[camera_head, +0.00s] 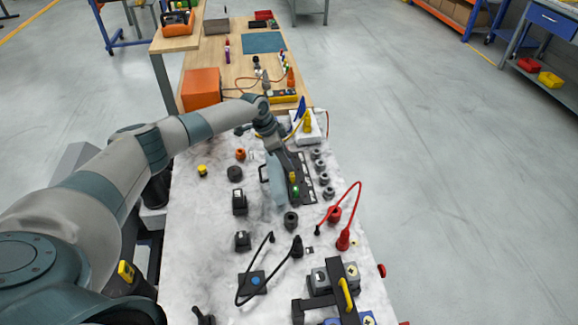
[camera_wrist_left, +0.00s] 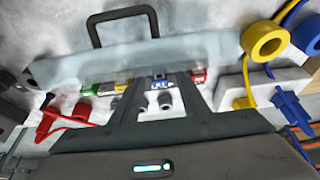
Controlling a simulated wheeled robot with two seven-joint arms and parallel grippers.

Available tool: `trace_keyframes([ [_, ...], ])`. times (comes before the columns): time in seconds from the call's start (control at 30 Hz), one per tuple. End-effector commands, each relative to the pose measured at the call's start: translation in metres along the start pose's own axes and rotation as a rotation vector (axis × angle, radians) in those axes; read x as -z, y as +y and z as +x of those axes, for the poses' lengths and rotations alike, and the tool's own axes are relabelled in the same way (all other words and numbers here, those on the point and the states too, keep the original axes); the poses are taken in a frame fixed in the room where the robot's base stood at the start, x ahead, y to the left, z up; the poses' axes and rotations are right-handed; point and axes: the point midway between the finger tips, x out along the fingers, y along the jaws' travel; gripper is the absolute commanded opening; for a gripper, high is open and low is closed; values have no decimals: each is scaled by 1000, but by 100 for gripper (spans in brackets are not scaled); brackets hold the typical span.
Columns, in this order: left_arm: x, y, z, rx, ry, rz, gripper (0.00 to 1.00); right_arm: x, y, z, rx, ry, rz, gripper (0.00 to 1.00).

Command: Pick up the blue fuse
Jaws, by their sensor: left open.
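In the left wrist view the blue fuse (camera_wrist_left: 159,80) sits in a row with a green fuse (camera_wrist_left: 92,90), a yellow one (camera_wrist_left: 113,87) and a red one (camera_wrist_left: 198,76). My left gripper (camera_wrist_left: 158,88) is open, its two dark fingers on either side of the blue fuse in this view. I cannot tell whether they touch it. A pale translucent cover (camera_wrist_left: 140,58) with a dark handle stands beyond the row. In the head view my left gripper (camera_head: 284,160) is over the far end of the dark fuse holder (camera_head: 307,190) and hides the blue fuse. My right gripper is not in view.
The translucent cover (camera_head: 276,185) stands close along the holder's left side. Grey round parts (camera_head: 324,179) line its right. A white block (camera_head: 308,128) with yellow and blue parts lies beyond. Black and red cables (camera_head: 343,240) lie nearer. Bare table shows at left front.

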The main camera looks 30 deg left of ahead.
Motion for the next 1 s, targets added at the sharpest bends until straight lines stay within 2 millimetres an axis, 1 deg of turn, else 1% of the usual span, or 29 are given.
trace_keyframes([
  [0.03, 0, 0, 0, 0, 0, 0, 41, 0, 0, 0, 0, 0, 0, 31],
  [0.07, 0, 0, 0, 0, 0, 0, 36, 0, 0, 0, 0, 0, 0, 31],
  [0.1, 0, 0, 0, 0, 0, 0, 26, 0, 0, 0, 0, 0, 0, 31],
  [0.17, 0, 0, 0, 0, 0, 0, 12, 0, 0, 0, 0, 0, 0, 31],
  [0.2, 0, 0, 0, 0, 0, 0, 2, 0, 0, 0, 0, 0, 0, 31],
  [0.23, 0, 0, 0, 0, 0, 0, 0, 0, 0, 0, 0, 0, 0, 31],
  [0.53, 0, 0, -1, 0, 0, 0, 0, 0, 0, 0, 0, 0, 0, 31],
  [0.67, 2, 0, -4, 1, 1, 0, 0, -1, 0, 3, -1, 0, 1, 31],
  [0.77, 5, -1, -11, 1, 2, 2, 0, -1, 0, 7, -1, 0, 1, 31],
  [0.97, 16, -1, -37, 3, 3, 3, 0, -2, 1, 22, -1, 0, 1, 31],
  [1.0, 23, 6, -38, -1, 3, 7, 0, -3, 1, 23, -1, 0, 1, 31],
])
